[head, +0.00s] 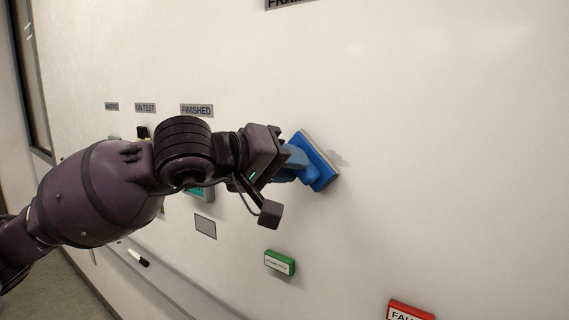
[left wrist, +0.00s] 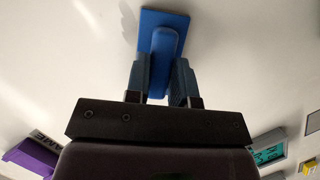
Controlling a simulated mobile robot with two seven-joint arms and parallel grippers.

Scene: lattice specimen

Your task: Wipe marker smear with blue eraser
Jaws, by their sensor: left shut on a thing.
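The blue eraser (head: 317,160) is at the whiteboard (head: 430,150), its pale pad side facing the board. My left gripper (head: 292,160) is shut on the eraser's handle. The eraser (left wrist: 163,28) also shows in the left wrist view, its handle between the two fingers of my left gripper (left wrist: 160,80). A faint grey smear (head: 338,158) shows on the board just right of the eraser. Whether the pad touches the board is hard to tell. My right gripper is not in view.
A green-edged label block (head: 279,263) and a red one (head: 409,310) sit low on the board. A marker (head: 138,257) lies on the tray (head: 180,288) below. A "FINISHED" label (head: 197,110) is at left. The board's right side is clear.

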